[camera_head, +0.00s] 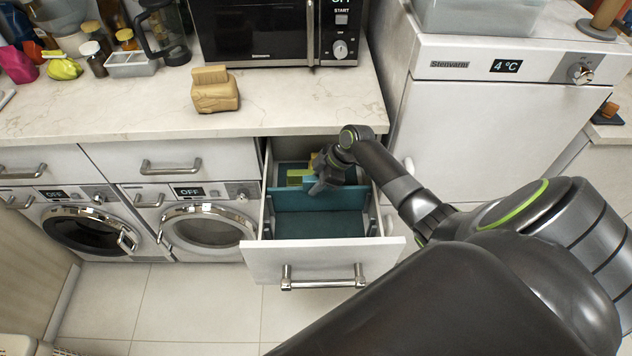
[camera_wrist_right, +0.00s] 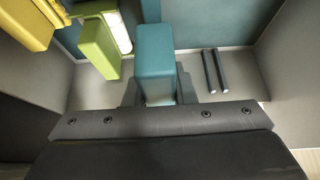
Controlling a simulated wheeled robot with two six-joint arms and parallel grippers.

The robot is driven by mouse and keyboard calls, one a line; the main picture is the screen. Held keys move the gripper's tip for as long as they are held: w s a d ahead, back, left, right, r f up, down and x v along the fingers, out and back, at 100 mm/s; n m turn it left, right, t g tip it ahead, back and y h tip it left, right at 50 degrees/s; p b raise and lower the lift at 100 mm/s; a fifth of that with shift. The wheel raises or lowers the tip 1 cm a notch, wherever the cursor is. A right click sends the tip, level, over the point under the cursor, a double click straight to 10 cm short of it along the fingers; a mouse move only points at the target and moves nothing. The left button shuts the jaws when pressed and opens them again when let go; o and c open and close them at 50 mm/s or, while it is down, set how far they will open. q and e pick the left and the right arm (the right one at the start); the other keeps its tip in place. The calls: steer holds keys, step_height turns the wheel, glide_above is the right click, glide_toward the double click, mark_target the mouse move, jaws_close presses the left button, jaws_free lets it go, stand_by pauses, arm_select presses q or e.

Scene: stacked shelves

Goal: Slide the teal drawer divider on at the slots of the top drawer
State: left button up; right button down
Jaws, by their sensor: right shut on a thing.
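The top drawer (camera_head: 262,225) is pulled open below the counter. The teal drawer divider (camera_head: 305,199) stands upright across it, seen as a broad panel from side to side. My right gripper (camera_head: 326,181) reaches down into the drawer at the divider's upper edge. In the right wrist view, its fingers are shut on a teal part of the divider (camera_wrist_right: 156,55). Two dark parallel bars (camera_wrist_right: 215,71), which look like a slot, show on the grey drawer surface to the right. Whether the divider's ends sit in the slots cannot be told. My left gripper is not in view.
Green (camera_wrist_right: 99,46) and yellow (camera_wrist_right: 27,22) items lie in the drawer behind the divider. The drawer's front compartment (camera_head: 318,226) is empty.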

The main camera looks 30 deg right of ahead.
steer(key=shift+f, duration=0.25)
steer(key=c, duration=1.1)
jaws_free()
steer(key=b+v, duration=0.2)
steer(key=v, duration=1.5)
steer(key=shift+s+r, duration=0.2)
steer(key=shift+r, duration=0.05)
